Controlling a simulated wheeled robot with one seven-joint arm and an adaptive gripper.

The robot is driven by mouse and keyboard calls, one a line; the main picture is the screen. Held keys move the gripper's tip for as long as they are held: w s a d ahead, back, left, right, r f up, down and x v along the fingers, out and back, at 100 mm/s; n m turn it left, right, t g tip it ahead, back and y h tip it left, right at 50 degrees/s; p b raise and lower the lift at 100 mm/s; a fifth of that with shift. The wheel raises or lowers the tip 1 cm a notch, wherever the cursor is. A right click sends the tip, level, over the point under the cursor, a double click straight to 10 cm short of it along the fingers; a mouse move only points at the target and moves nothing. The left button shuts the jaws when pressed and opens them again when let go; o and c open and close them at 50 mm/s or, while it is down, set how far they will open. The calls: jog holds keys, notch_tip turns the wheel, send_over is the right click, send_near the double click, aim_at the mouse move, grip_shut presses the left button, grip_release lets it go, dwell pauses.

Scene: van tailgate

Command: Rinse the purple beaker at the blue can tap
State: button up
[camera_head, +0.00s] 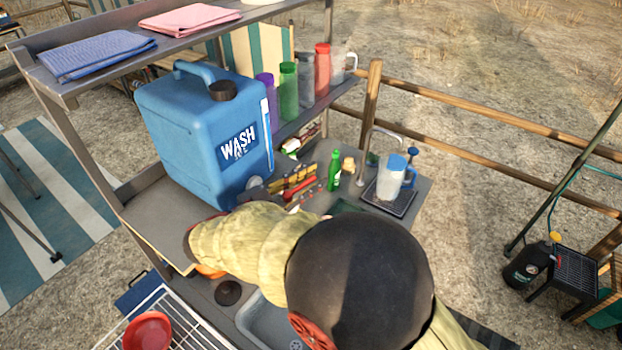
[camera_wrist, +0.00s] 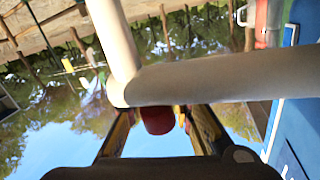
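The blue can (camera_head: 190,130) marked "WASH" stands on the counter at left; its blue side also shows in the wrist view (camera_wrist: 297,125). A purple beaker (camera_head: 265,87) stands on the shelf right of the can, apart from my gripper. My gripper (camera_wrist: 157,115) shows only in the wrist view. Its dark fingers with yellow tips are spread, with sky between them. A dark red cylinder (camera_wrist: 158,119) shows between the tips; I cannot tell what it is or whether they touch it. A pale pipe crosses in front.
Green (camera_head: 288,91) and red (camera_head: 322,70) beakers stand beside the purple one. A red bowl (camera_head: 147,330) sits on the rack at lower left.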

aim_at(285, 195)
jog(key=shift+o, duration=0.2)
jog(key=v, duration=0.7)
jog(key=shift+s+a, duration=0.15)
jog(key=shift+a, duration=0.1)
jog(key=shift+r, duration=0.1)
